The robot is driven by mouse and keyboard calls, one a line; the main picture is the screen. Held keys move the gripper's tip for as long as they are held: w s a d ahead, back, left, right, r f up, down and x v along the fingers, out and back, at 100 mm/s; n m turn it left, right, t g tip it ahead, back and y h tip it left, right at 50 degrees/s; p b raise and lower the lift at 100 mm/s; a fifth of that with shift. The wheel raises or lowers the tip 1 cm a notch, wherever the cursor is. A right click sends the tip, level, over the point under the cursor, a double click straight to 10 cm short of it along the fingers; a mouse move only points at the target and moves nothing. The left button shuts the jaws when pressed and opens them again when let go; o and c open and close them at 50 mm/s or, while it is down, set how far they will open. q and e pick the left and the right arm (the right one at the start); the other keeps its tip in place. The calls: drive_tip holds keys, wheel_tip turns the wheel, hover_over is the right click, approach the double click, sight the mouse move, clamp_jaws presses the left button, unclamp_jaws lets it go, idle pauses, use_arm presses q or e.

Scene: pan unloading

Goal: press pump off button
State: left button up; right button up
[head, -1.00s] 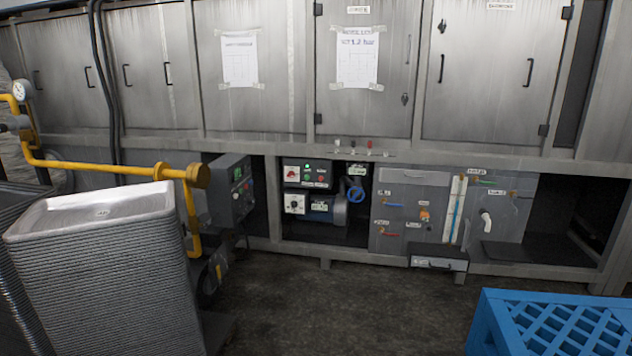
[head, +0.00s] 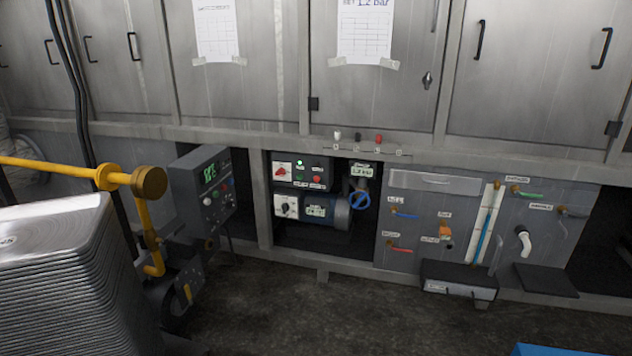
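The pump control panel (head: 301,172) sits in an open bay under the cabinets. It has a red and white rotary switch (head: 283,171), a lit green light (head: 299,162) and a red button (head: 317,179) with a small label. The label text is too small to read. Neither of my grippers is in the head view.
A grey control box with a green display (head: 202,189) stands left of the bay, behind a yellow pipe (head: 100,176) and a stack of metal trays (head: 70,285). A valve panel (head: 440,221) and low grey box (head: 458,280) are at right. The floor (head: 330,325) ahead is clear. A blue crate (head: 565,350) edges in.

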drive_tip(key=shift+s+a, duration=0.1)
drive_tip(key=shift+s, duration=0.3)
drive_tip(key=shift+c, duration=1.3)
drive_tip(key=shift+d, duration=0.25)
drive_tip(key=c, duration=0.5)
drive_tip(key=shift+w+d, duration=0.25)
drive_tip(key=shift+w, duration=0.2)
clamp_jaws()
drive_tip(key=shift+a, duration=0.2)
